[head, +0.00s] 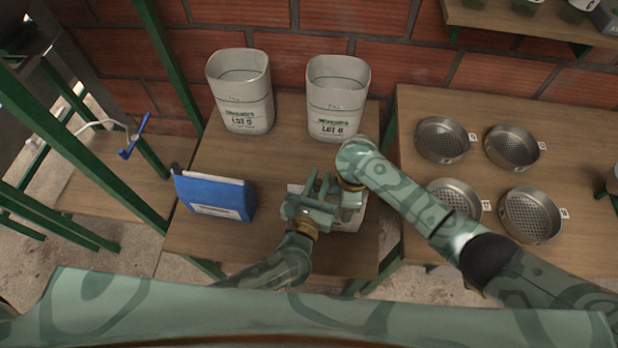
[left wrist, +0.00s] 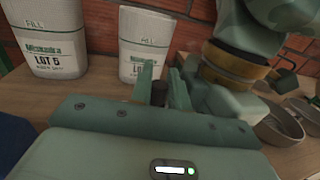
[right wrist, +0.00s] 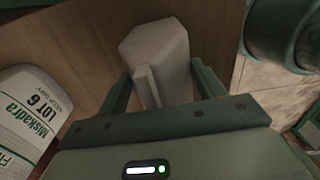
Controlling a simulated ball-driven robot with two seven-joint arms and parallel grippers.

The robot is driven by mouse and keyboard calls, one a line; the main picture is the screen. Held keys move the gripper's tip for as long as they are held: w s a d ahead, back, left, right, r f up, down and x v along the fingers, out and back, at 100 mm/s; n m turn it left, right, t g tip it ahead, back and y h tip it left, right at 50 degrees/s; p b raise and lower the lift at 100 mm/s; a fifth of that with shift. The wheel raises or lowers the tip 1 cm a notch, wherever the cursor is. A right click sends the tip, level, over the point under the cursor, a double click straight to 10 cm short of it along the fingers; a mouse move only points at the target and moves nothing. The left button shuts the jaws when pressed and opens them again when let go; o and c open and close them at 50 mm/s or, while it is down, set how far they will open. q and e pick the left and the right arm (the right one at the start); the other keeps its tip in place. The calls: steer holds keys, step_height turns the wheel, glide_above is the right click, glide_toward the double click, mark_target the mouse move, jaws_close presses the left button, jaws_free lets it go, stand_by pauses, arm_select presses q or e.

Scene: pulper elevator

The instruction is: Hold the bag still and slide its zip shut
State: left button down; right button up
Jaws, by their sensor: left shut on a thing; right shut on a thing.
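A pale bag (head: 347,220) stands on the middle table, mostly hidden by both my grippers. In the right wrist view it shows as a pale block (right wrist: 160,50) with a narrow raised strip. My right gripper (right wrist: 163,80) reaches down from above and is shut on the bag, one finger on each side. My left gripper (head: 318,188) comes from the front, beside the right one. In the left wrist view its fingers are closed on a small dark piece (left wrist: 160,92), which looks like the zip slider. How much of the zip is closed is hidden.
A blue bag (head: 215,196) stands to the left on the same table. Two pale LOT 6 containers (head: 243,95) (head: 337,100) stand behind. Several round metal sieves (head: 442,140) sit on the right table. Green posts rise at the left.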

arm_select(q)
steer(key=c, duration=1.3)
jaws_free()
steer(key=shift+c, duration=0.2)
steer(key=shift+s, duration=0.15)
steer(key=shift+s, duration=0.3)
steer(key=v, duration=0.7)
steer(key=shift+a, duration=0.2)
